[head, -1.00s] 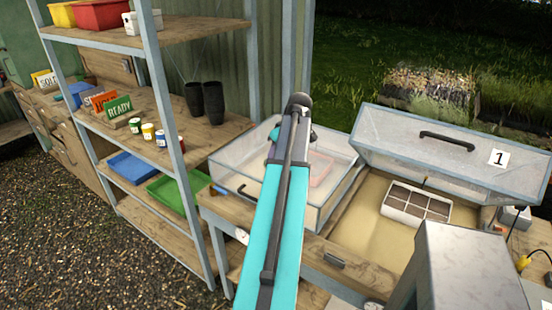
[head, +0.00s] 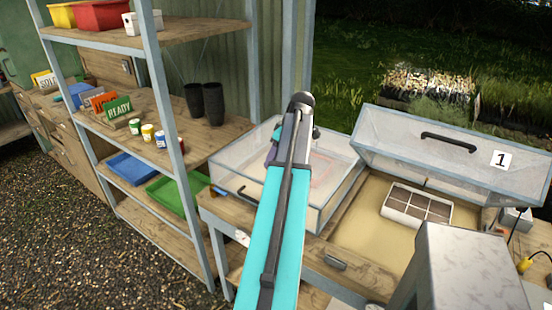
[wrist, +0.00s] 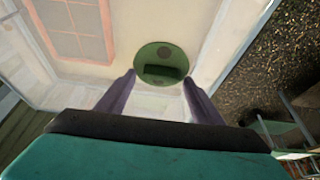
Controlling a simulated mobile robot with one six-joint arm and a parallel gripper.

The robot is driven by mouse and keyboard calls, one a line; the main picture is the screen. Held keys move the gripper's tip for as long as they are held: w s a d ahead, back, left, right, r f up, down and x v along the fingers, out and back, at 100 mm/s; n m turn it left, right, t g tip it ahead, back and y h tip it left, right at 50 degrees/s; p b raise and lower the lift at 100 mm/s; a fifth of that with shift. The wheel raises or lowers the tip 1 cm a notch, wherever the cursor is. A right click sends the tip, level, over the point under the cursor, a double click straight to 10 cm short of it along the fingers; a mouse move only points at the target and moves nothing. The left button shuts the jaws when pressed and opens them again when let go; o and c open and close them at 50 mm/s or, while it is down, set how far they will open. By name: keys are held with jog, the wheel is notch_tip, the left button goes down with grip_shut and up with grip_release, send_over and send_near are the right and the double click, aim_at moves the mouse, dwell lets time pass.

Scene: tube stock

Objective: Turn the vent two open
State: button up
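Vent two appears to be the round green vent (wrist: 162,65) with a dark raised bar across it, on the pale surface of the left clear-lidded box in the wrist view. The bar lies roughly crosswise, slightly tilted. My gripper (wrist: 158,90) has its two purple fingers apart, one on each side just below the vent in that view. Nothing is between the fingertips, and I cannot tell whether they touch the vent. In the head view my teal arm reaches over the left box (head: 338,203) and hides the vent and most of the gripper.
To the right stands a box with a raised clear lid (head: 455,160) marked 1, with a seed tray (head: 417,205) inside. A grey block (head: 470,265) stands in front of it. A shelf unit (head: 165,100) with pots, jars and trays stands left of my arm.

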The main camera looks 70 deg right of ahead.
jog(key=shift+s, duration=0.2)
jog(key=shift+s+r, duration=0.3)
jog(key=shift+r, duration=0.2)
jog(key=b+v, duration=0.3)
jog(key=v, duration=0.9)
jog(key=shift+r, duration=0.35)
